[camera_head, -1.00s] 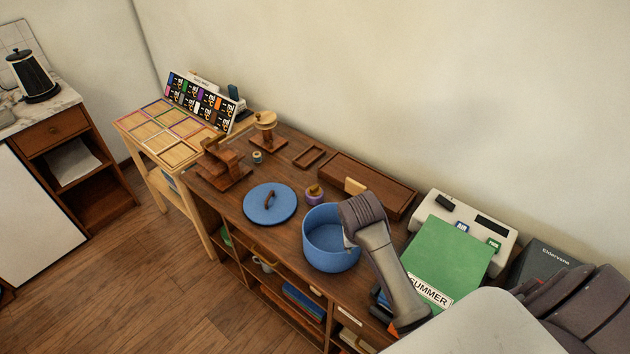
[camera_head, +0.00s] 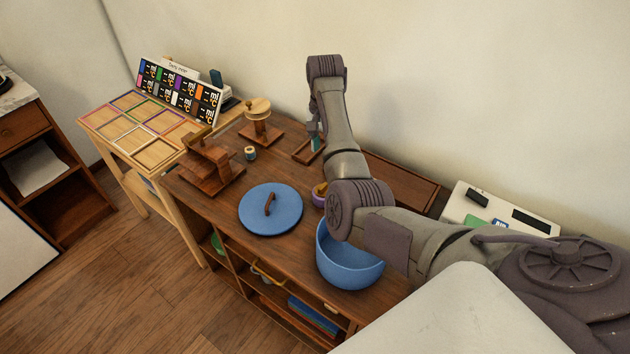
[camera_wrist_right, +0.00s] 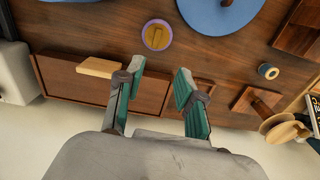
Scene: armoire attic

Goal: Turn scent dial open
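A round purple piece with a wooden top (camera_head: 319,195) lies on the brown cabinet top, partly behind my right arm. It shows whole in the right wrist view (camera_wrist_right: 156,35), beyond the fingertips. A wooden stand with a pale round disc (camera_head: 258,107) stands farther left; in the wrist view its disc (camera_wrist_right: 280,128) is at the right. No label shows which one is the scent dial. My right gripper (camera_wrist_right: 157,78) is open and empty, its teal-padded fingers pointing down above the cabinet near the small wooden tray (camera_head: 303,151). My left gripper is not in view.
A blue pot (camera_head: 350,268) stands below my right arm, its blue lid (camera_head: 271,210) beside it. A wooden rack (camera_head: 209,168) and small spool (camera_head: 250,153) are left. A long wooden box (camera_head: 402,185) lies along the wall. A table with coloured frames (camera_head: 118,132) stands at left.

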